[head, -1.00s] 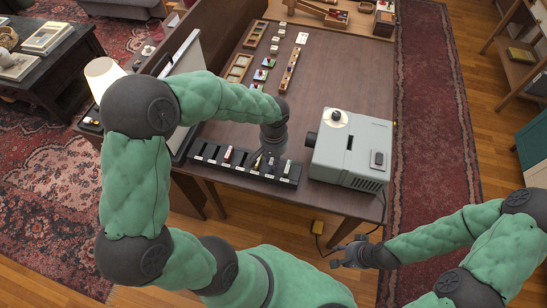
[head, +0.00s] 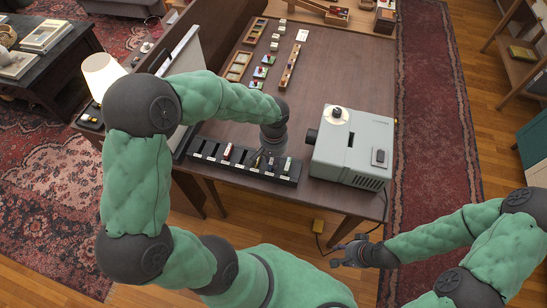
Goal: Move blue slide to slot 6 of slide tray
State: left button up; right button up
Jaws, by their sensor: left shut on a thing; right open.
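The black slide tray (head: 212,162) is a long slotted rack on the near part of the table, with slides standing in several slots. A red-topped slide (head: 227,152) stands left of centre and a pale green-topped one (head: 288,165) stands near the right end. My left gripper (head: 259,157) points down at the tray's right half. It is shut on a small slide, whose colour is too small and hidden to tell. I cannot make out the blue slide for certain, nor the slot numbers. My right gripper (head: 346,252) is open and empty, low in front of the table.
A grey projector (head: 345,160) stands close to the tray's right end. A white screen (head: 185,50) stands at the table's left edge. Wooden boxes (head: 238,66), small slides and a long wooden holder (head: 289,68) lie farther back. The table's back right is clear.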

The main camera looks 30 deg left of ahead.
pick_arm(q)
jog(key=shift+f+b, duration=0.45)
jog(key=shift+f, duration=0.15)
jog(key=o, duration=0.9)
jog(key=shift+o, duration=0.2)
jog(key=shift+r+p, duration=2.35)
jog(key=shift+r, duration=0.7)
jog(key=shift+s, duration=0.1)
